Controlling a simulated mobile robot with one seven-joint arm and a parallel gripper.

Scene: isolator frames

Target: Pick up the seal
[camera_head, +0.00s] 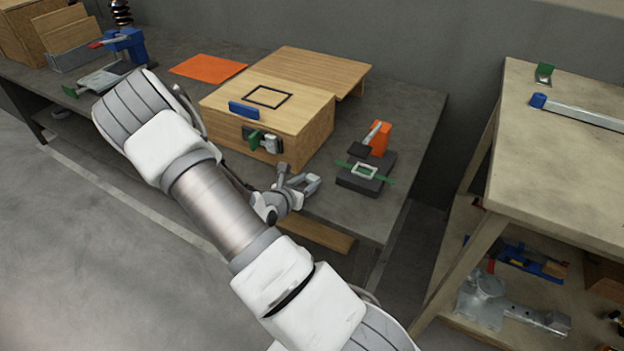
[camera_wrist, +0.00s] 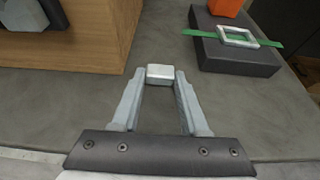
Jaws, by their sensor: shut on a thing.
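My gripper (camera_wrist: 160,78) is shut on a small pale grey block (camera_wrist: 160,72) held between its fingertips. I cannot tell whether this block is the seal. A thin black rectangular ring (camera_head: 269,88) lies flat on the wooden box (camera_head: 225,104), apart from my gripper. A pale rectangular frame (camera_head: 358,171) lies with a green strip on a dark block (camera_head: 356,184); the frame also shows at the upper right in the wrist view (camera_wrist: 224,37).
A blue bar (camera_head: 243,110) lies on the box top, and a green and grey fitting (camera_head: 271,145) is on its front. An orange block (camera_head: 380,138) stands behind the dark block. An orange sheet (camera_head: 208,67) lies further left. A second table (camera_head: 550,160) stands right.

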